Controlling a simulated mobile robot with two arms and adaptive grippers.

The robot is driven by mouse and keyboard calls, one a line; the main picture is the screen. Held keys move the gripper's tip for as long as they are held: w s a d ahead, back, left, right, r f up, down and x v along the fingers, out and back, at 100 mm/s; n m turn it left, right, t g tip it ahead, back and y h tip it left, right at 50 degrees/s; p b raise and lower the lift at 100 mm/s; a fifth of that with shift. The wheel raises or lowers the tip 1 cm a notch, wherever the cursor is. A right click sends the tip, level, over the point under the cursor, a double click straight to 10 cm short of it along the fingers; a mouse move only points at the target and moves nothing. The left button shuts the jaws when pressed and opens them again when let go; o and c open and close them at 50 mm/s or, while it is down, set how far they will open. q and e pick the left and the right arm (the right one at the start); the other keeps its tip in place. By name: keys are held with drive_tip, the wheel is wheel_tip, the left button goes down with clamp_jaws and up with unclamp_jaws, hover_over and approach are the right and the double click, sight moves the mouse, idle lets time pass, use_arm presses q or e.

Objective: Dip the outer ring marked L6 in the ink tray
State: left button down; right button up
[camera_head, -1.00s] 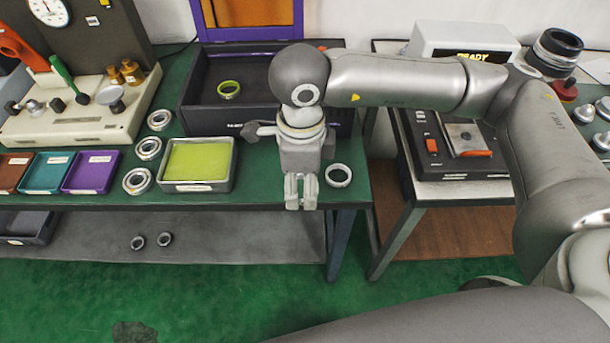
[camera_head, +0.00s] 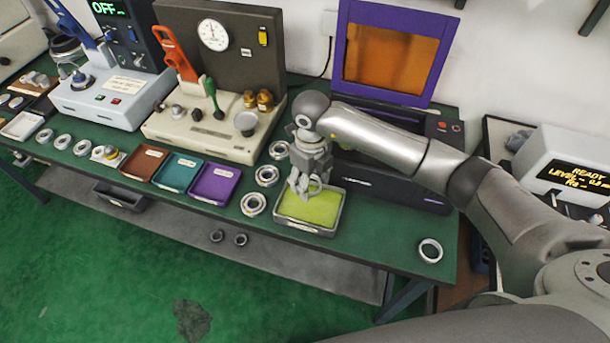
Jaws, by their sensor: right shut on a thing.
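The ink tray (camera_head: 297,225) is a grey tray with a yellow-green surface, on the front part of the green bench. My right gripper (camera_head: 304,190) points down over the back of this tray. It is shut on a pale metal ring (camera_head: 315,187), which is partly hidden by the fingers. I cannot tell whether the ring touches the yellow-green surface, and no L6 mark is readable on it. My left gripper is not in view.
Metal rings (camera_head: 253,204) stand left of the tray, and another ring (camera_head: 430,251) lies to its right. Purple (camera_head: 215,184), teal (camera_head: 175,173) and brown (camera_head: 144,162) trays are farther left. A dark box with a purple-framed lid (camera_head: 391,48) stands behind my arm.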

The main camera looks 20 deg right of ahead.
sight(310, 210)
drive_tip(key=shift+s+d+f+b, duration=0.1)
drive_tip(key=shift+f+b, duration=0.25)
drive_tip(key=shift+f, duration=0.55)
drive_tip(key=shift+f+b, duration=0.75)
drive_tip(key=shift+f, duration=0.05)
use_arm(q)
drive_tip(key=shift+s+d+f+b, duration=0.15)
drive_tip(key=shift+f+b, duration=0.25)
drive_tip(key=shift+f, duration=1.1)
use_arm(e)
drive_tip(key=shift+f, duration=0.7)
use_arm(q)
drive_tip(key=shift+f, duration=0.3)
